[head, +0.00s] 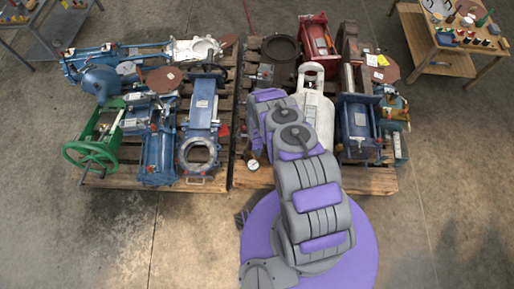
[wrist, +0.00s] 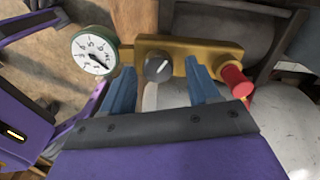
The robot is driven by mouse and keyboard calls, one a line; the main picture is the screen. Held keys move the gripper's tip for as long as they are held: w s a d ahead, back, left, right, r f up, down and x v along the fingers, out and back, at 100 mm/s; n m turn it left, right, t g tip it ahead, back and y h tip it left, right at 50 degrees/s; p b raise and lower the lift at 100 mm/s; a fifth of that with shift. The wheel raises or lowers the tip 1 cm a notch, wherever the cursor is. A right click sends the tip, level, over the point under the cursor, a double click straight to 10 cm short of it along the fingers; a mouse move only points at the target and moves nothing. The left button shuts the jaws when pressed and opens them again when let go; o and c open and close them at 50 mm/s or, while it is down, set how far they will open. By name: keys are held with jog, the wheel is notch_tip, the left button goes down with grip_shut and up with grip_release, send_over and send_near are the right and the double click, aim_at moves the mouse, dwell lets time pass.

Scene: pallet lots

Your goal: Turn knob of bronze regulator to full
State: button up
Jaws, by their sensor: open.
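The bronze regulator (wrist: 208,50) lies across the upper middle of the wrist view. Its dark round knob (wrist: 153,74) sits near the middle of the body, with a light pointer line slanting up to the right. A white-faced gauge (wrist: 95,52) with a green rim is at its left end, and a red cap (wrist: 236,80) is at its right. My gripper (wrist: 160,67) is open, with one blue finger on each side of the knob. I cannot tell whether the fingers touch it. In the head view the gauge (head: 254,165) shows beside my arm, which hides the knob.
A white tank (head: 316,112) stands beyond my arm on the right pallet (head: 375,181), among several valves and cylinders. The left pallet (head: 222,183) holds blue machinery and a green handwheel (head: 90,168). Wooden table (head: 455,64) is at upper right. The near floor is clear.

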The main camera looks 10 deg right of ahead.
jog(key=shift+a, duration=0.35)
jog(key=shift+c, duration=0.3)
jog(key=shift+d, duration=0.25)
jog(key=c, duration=0.6)
jog(key=shift+a, duration=0.1)
jog(key=c, duration=0.4)
